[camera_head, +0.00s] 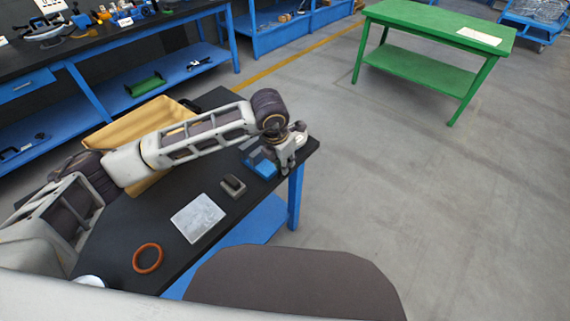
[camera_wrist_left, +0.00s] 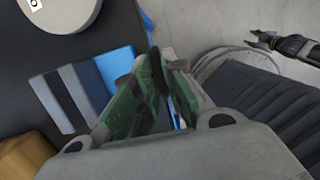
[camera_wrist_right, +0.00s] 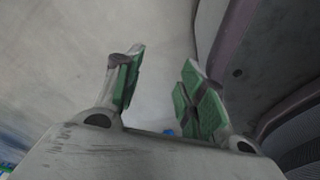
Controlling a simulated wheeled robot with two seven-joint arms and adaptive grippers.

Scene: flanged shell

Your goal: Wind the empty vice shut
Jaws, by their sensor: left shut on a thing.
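The blue and grey vice (camera_head: 262,166) sits at the far right corner of the black bench. In the left wrist view its blue body (camera_wrist_left: 119,68) lies left of the fingers, beside grey bars with a dark strip between them. Nothing shows held there. My left gripper (camera_head: 286,166) reaches down at the vice's right side, just past the bench edge. Its green-padded fingers (camera_wrist_left: 162,85) are closed on the vice handle, which they mostly hide. My right gripper (camera_wrist_right: 158,90) is open and empty, with bare floor behind it; it is out of the head view.
On the bench are a small grey block with a dark top (camera_head: 233,186), a grey plate (camera_head: 198,217), an orange ring (camera_head: 148,258) and a tan tray (camera_head: 126,128) behind my left arm. A green table (camera_head: 440,29) stands far off; the floor between is clear.

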